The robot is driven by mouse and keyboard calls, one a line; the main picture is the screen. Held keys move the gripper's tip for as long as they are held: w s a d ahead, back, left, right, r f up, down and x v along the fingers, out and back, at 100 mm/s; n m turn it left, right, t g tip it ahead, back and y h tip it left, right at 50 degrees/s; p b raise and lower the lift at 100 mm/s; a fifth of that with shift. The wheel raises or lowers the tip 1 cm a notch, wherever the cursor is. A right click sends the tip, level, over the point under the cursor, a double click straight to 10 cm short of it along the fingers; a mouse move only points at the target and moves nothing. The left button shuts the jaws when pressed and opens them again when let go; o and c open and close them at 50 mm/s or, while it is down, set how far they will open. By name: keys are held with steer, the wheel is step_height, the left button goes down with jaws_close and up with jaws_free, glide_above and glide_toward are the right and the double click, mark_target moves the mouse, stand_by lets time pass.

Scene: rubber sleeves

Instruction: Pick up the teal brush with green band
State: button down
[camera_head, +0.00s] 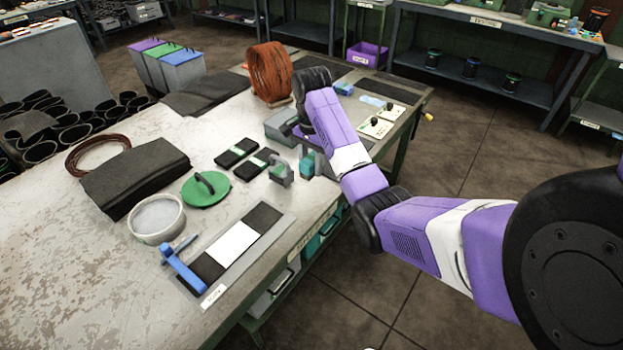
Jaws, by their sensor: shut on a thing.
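A small teal piece, which I take to be the teal brush (307,166), shows at the table's right edge, just left of my purple forearm. Its green band cannot be made out clearly. My arm reaches in from the right and bends down at the black wrist. My gripper (291,129) is largely hidden behind the forearm, with only a dark part showing above the teal piece. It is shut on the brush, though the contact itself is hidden.
A grey device (282,172) stands close to the left of the brush. Two black packs (237,152), a green round lid (206,188) and a grey bin (277,127) are nearby. A copper coil (269,72) stands behind. Bare tabletop lies at the left front.

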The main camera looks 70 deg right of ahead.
mark_target(311, 157)
step_height(311, 157, up, 6)
steer(key=p, duration=0.5)
steer(key=shift+d, duration=0.15)
steer(key=shift+w+r, duration=0.2)
steer(key=shift+r, duration=0.65)
steer(key=shift+s+r, duration=0.1)
steer(key=shift+r, duration=0.05)
steer(key=shift+s, duration=0.1)
steer(key=c, duration=1.7)
jaws_free()
steer(key=c, duration=0.4)
